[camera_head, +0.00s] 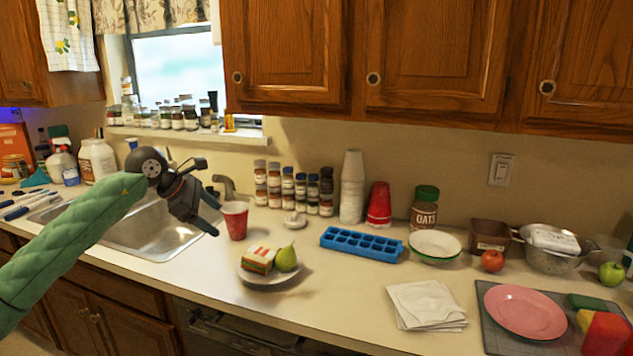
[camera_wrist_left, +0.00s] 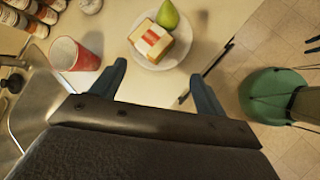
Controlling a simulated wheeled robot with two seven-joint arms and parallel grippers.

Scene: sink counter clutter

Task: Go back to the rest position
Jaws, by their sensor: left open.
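My left gripper (camera_head: 213,215) is open and empty, held in the air over the right side of the sink. It points toward the plate (camera_head: 265,281), which holds a wrapped sandwich (camera_head: 259,259) and a green pear (camera_head: 286,257). In the left wrist view, the two fingers (camera_wrist_left: 160,88) are spread, with only bare counter between them. The sandwich (camera_wrist_left: 152,42) and pear (camera_wrist_left: 168,14) show beyond the fingertips, apart from them. My right gripper is in neither view.
A red cup (camera_head: 235,220) stands close to the left gripper. The sink (camera_head: 150,228) lies below the arm.

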